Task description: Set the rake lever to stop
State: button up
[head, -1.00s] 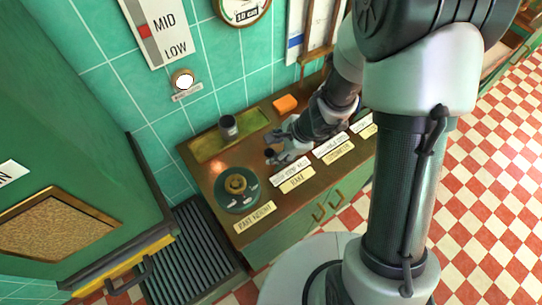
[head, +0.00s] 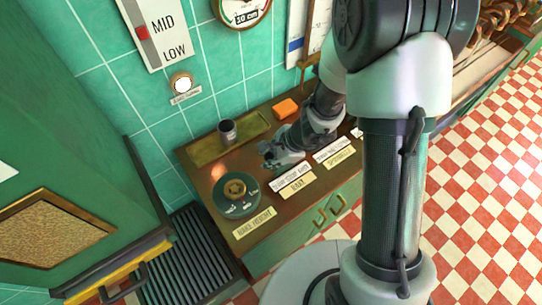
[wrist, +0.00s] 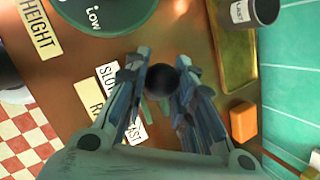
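The rake lever ends in a round black knob (wrist: 163,80), seen between my fingers in the wrist view. Its white position plate (head: 290,175) and cream name plate (head: 298,184) lie on the wooden counter in front of it. In the wrist view the position plate (wrist: 108,77) is partly covered by my left finger; "SLOW" and "FAST" are partly legible and the stop end is hidden. My gripper (wrist: 163,75) has one finger against each side of the knob and appears shut on it.
The round green rake-height dial (head: 236,194) stands left of the lever. A grey cup (head: 228,131) sits on a brass tray (head: 200,156) behind. An orange block (head: 286,108) lies near the wall. The sprinkler plate (head: 341,159) is to the right.

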grip_shut()
jog(key=d+r+y+p, duration=0.1)
jog(key=p, duration=0.2)
jog(key=shift+w+g, duration=0.3)
jog(key=shift+w, duration=0.1)
jog(key=p, duration=0.1)
jog(key=w+d+y+p, duration=0.1)
jog(key=shift+d+r+m+g+y+p, duration=0.15)
jog(key=shift+d+m+g+y+p, duration=0.15)
jog(key=shift+m+g, duration=0.1)
jog(key=shift+w+d+g+y, duration=0.55)
jog(key=shift+d+y, duration=0.2)
jog(key=shift+y, duration=0.15)
jog(key=o, duration=0.6)
grip_release()
